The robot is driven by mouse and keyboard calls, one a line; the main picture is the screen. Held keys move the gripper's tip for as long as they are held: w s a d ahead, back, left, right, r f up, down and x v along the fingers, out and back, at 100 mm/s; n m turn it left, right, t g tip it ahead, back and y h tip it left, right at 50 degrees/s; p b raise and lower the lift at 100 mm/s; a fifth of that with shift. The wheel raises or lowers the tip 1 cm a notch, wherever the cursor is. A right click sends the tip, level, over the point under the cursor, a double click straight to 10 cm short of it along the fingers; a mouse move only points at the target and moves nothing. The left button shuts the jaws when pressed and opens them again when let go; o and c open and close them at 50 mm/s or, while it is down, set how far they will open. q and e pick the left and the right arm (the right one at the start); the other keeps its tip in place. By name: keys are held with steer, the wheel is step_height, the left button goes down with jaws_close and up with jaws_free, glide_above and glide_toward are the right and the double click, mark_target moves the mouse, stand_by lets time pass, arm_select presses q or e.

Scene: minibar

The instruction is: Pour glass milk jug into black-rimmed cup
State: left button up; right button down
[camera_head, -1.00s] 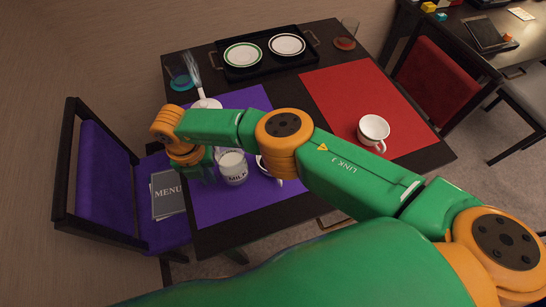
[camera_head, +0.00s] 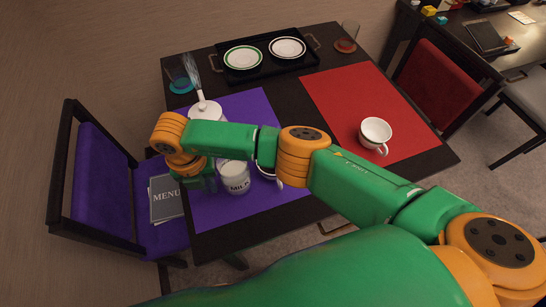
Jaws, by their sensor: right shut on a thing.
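The glass milk jug (camera_head: 236,179), lettered MILK and whitish inside, is upright over the purple mat (camera_head: 225,214). My right gripper (camera_head: 212,178) is at its left side and shut on it; the fingertips are mostly hidden by my wrist. Whether the jug touches the mat is unclear. A white cup (camera_head: 267,173) is just right of the jug, mostly hidden behind my arm, with a dark line at its rim. Another white cup (camera_head: 375,133) stands on the red mat at the right. My left gripper is not in view.
A white pot (camera_head: 205,111) with a long handle stands behind my wrist. A black tray (camera_head: 263,65) with two plates is at the back, with a glass (camera_head: 346,42) to its right. A blue glass (camera_head: 179,80) stands at the back left. Purple chair (camera_head: 103,185) at left.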

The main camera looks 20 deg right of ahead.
mark_target(218, 161)
steer(key=d+r+y+p, duration=0.1)
steer(key=r+y+p, duration=0.1)
steer(key=r+p, duration=0.1)
steer(key=d+r+y+p, duration=0.1)
steer(key=r+y+p, duration=0.1)
steer(key=d+r+y+p, duration=0.2)
steer(key=r+p, duration=0.1)
steer(key=shift+w+d+r+g+p, duration=0.1)
steer(key=shift+w+r+g+p, duration=0.2)
steer(key=shift+g, duration=0.1)
steer(key=shift+w+d+r+y+b, duration=0.1)
steer(key=shift+d+r+y+b, duration=0.55)
steer(key=shift+y, duration=0.45)
steer(key=shift+w+d+r+g+y+b, duration=0.15)
steer(key=shift+d+y+b, duration=0.3)
steer(key=shift+b, duration=0.5)
steer(key=shift+s+d+g+y+b, duration=0.1)
steer(key=shift+d+g+y+b, duration=0.1)
steer(key=shift+y+b, duration=0.6)
stand_by(2.8)
